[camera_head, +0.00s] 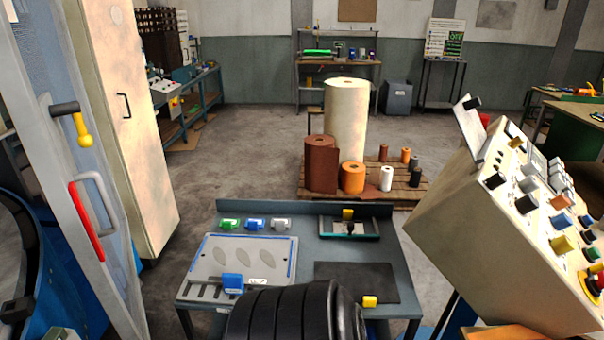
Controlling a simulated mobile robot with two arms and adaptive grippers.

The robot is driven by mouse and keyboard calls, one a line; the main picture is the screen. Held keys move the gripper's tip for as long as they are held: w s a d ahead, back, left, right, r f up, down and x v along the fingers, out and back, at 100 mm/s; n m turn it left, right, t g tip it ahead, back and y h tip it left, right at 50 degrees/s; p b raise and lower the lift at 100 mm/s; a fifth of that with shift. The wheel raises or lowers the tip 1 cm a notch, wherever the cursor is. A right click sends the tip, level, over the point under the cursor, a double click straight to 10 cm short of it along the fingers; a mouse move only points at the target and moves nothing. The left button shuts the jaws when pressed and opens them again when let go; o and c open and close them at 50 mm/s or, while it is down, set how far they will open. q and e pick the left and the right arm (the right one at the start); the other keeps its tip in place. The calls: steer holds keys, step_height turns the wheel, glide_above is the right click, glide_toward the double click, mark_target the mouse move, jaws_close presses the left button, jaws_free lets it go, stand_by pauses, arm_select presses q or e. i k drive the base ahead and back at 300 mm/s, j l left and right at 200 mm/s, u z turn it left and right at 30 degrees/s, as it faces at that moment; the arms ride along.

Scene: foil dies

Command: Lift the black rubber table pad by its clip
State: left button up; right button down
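The black rubber pad (350,278) lies flat on the right front part of the grey-blue worktable (306,236). A small yellow clip (370,301) sits at its front edge, right of the middle. Neither of my grippers can be made out in the head view. A black ribbed form at the bottom middle hides part of the table's front edge, left of the pad.
A grey die plate (225,257) with a blue clip (233,283) lies left of the pad. Green, blue and grey clips stand behind it. A black tray (365,228) with a yellow-topped tool lies behind the pad. A slanted control console (475,225) rises at right.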

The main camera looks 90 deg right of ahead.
mark_target(368, 284)
steer(key=z, duration=3.2)
steer(key=i+l+u, duration=0.1)
steer(key=l, duration=0.15)
steer(key=l+u, duration=0.15)
steer(key=i+l, duration=0.05)
steer(key=l, duration=0.05)
